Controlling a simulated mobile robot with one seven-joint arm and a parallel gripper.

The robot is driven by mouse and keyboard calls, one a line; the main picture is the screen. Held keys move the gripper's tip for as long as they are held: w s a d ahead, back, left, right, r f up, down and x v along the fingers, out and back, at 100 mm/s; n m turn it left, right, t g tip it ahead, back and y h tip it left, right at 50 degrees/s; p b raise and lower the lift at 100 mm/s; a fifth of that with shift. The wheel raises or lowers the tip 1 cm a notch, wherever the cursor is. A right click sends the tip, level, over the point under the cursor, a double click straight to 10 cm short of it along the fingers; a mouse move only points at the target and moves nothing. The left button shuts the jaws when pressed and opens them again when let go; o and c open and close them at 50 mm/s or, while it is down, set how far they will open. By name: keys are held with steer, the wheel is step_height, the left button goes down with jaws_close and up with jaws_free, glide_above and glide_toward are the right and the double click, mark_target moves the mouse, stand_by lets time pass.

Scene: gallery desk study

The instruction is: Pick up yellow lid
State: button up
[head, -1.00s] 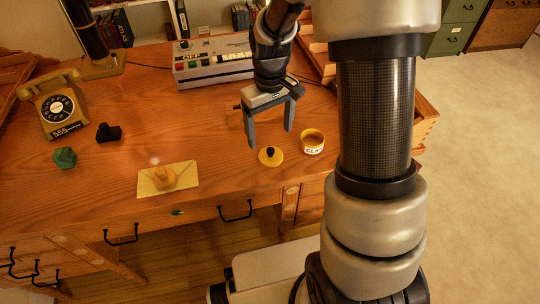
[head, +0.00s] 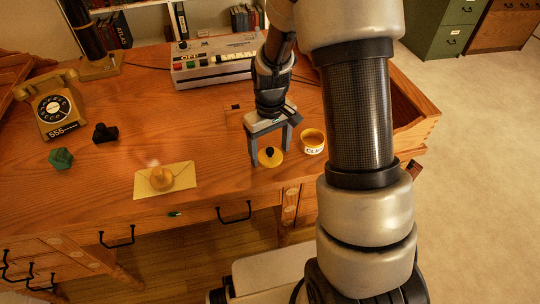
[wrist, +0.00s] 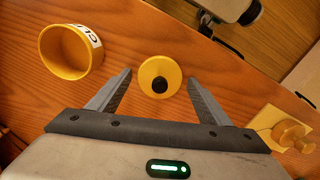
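The yellow lid (head: 271,157) is a small round disc with a black knob, lying on the wooden desk near its front edge. In the wrist view the lid (wrist: 160,76) lies between and just beyond my two open fingertips, with its black knob facing up. My gripper (head: 269,160) is open and empty, pointing down, with one finger on each side of the lid in the head view. It also shows in the wrist view (wrist: 162,80). I cannot tell how high the fingertips are above the desk.
A yellow open tub (head: 313,142) with a white label stands just right of the lid. An envelope (head: 150,185) with a round knobbed object lies left. A grey device (head: 215,62), a dial telephone (head: 55,105), a black stamp (head: 105,133) and a green block (head: 60,158) are farther off.

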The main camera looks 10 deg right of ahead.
steer(key=c, duration=0.8)
